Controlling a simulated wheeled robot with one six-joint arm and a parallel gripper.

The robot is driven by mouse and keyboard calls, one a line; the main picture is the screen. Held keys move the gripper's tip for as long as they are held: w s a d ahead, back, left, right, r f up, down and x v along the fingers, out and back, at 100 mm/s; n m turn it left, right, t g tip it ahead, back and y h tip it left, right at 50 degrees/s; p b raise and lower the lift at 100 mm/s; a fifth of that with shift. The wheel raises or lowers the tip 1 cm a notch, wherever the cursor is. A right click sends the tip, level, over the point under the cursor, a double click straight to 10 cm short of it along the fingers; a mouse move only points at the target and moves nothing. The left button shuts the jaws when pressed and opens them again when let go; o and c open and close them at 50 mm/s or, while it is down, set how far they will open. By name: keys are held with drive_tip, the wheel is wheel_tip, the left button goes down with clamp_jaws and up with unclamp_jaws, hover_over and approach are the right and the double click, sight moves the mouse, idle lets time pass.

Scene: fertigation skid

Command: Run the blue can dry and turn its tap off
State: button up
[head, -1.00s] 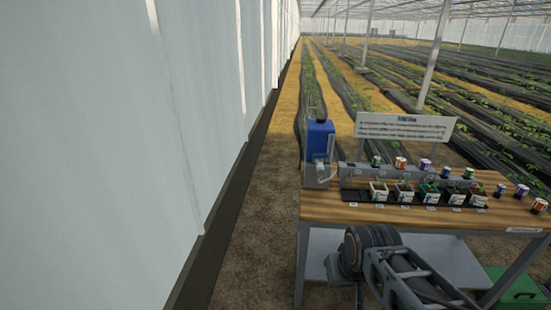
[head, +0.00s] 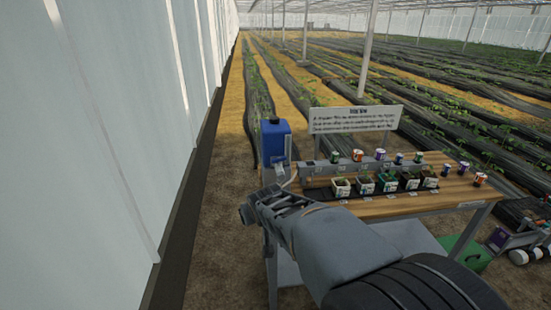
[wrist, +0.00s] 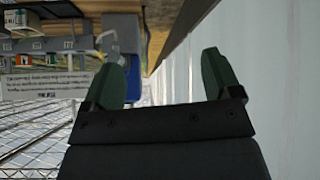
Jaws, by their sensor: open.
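The blue can (head: 274,142) stands on a grey stand at the left end of the wooden bench (head: 385,209). A pale spout or tap part (head: 291,178) shows at its lower right, but the tap handle's position is too small to tell. In the wrist view, which is upside down, the blue can (wrist: 128,33) is partly hidden behind the left finger. My gripper (wrist: 167,52) is open and empty, apart from the can. In the head view my arm reaches in front of the bench's left end, with the gripper below the can.
Several potted seedlings (head: 387,182) stand in a row on the bench, with small coloured cans behind and right. A sign (head: 354,119) stands at the back. A white wall (head: 110,110) runs along the left. A green box (head: 464,256) sits below right.

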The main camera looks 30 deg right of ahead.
drive_tip(key=shift+o, duration=0.7)
drive_tip(key=w+d+t+h, duration=0.1)
drive_tip(key=w+d+t, duration=0.3)
drive_tip(key=w+d, duration=0.4)
drive_tip(key=d, duration=0.4)
drive_tip(key=shift+f+m+t+h+b, duration=0.2)
drive_tip(key=shift+m+t+h+b, duration=0.1)
drive_tip(key=shift+t, duration=0.1)
drive_tip(key=t+y, duration=0.1)
drive_tip(key=t, duration=0.4)
approach(280, 159)
drive_tip(key=shift+n, duration=0.4)
drive_tip(key=w, duration=0.3)
drive_tip(key=w+d+p, duration=0.1)
drive_tip(key=w, duration=0.3)
drive_tip(key=w+d, duration=0.1)
drive_tip(key=w, duration=0.2)
drive_tip(key=shift+w+p, duration=0.25)
drive_tip(key=shift+p, duration=0.05)
drive_tip(key=shift+c, duration=0.4)
